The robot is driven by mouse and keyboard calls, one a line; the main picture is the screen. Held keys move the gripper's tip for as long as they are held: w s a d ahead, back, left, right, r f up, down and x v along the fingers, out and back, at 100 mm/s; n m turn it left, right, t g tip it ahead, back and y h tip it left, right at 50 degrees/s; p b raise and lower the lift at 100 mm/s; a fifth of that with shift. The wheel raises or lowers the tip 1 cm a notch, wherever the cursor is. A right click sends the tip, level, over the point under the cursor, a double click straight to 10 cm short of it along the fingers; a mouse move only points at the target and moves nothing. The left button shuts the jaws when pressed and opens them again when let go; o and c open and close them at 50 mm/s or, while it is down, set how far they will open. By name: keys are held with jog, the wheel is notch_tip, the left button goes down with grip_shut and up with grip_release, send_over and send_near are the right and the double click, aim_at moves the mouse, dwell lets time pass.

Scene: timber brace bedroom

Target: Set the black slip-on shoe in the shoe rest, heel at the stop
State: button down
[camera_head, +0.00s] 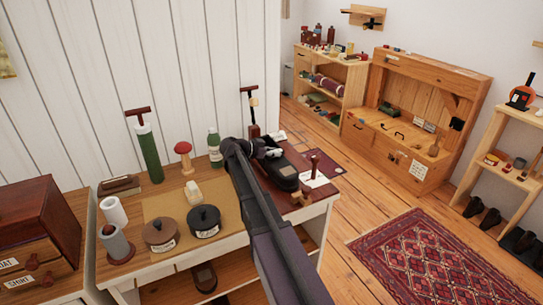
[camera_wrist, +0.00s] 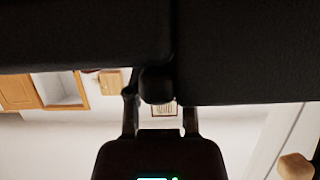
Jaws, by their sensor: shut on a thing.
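The black slip-on shoe (camera_head: 284,174) is at the right end of the worktable in the head view, its opening facing up. My gripper (camera_head: 268,151) is shut on its far end. In the wrist view the fingers (camera_wrist: 160,118) reach up to a large dark surface, likely the shoe, which fills the top. A dark brown wooden piece (camera_head: 300,196), probably part of the shoe rest, shows beside the shoe's near end. My arm hides the shoe's left side and much of what lies under it. I cannot tell whether the shoe touches the rest or where its heel is against the stop.
On the worktable stand a green cylinder (camera_head: 149,153), a red-topped mushroom form (camera_head: 184,156), a green bottle (camera_head: 214,147), and round tins (camera_head: 204,220). A small upright peg (camera_head: 314,166) and white label lie right of the shoe.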

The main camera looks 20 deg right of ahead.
jog(key=shift+f, duration=0.15)
jog(key=shift+c, duration=2.4)
grip_release()
jog(key=shift+r, duration=0.25)
jog(key=shift+a+r, duration=0.1)
jog(key=shift+a, duration=0.15)
jog(key=p+v, duration=0.4)
jog(key=v, duration=0.7)
jog(key=shift+a, duration=0.2)
jog(key=shift+s+p, duration=0.1)
jog(key=shift+p, duration=0.2)
